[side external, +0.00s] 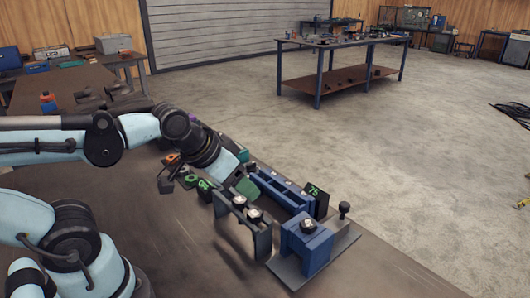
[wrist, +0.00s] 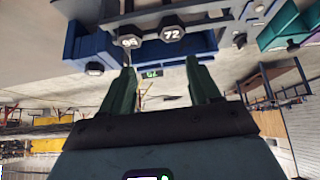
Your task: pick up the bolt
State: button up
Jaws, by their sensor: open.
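My gripper (wrist: 162,80) is open, with two green fingers apart and nothing visible between them. In the side view one green fingertip (side external: 246,187) shows just above the rack area. Several hex bolt heads are in view; which one the task means cannot be told. Two sit on a dark stand, a nearer one (side external: 254,213) and a farther one (side external: 239,200). Another hex head (side external: 307,225) sits on a blue block. In the wrist view, two numbered hex heads (wrist: 172,34) (wrist: 128,41) lie beyond the fingertips, apart from them.
A blue trough (side external: 284,190) with small pieces stands behind the dark stand (side external: 262,240). The blue block (side external: 306,248) rests on a grey plate (side external: 340,247) with a black knob (side external: 344,207). Number plates (side external: 314,191) stand nearby. The bench's front right is clear.

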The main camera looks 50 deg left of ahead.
jog(key=w+d+r+g, duration=0.3)
jog(key=w+d+r, duration=0.1)
jog(key=d+r, duration=0.15)
jog(key=r+g, duration=0.2)
jog(key=g, duration=0.2)
send_over(306, 225)
notch_tip(306, 225, down, 7)
jog(key=shift+s+f, duration=0.1)
jog(key=shift+s, duration=0.05)
jog(key=shift+w+f, duration=0.2)
jog(key=shift+f, duration=2.3)
grip_shut()
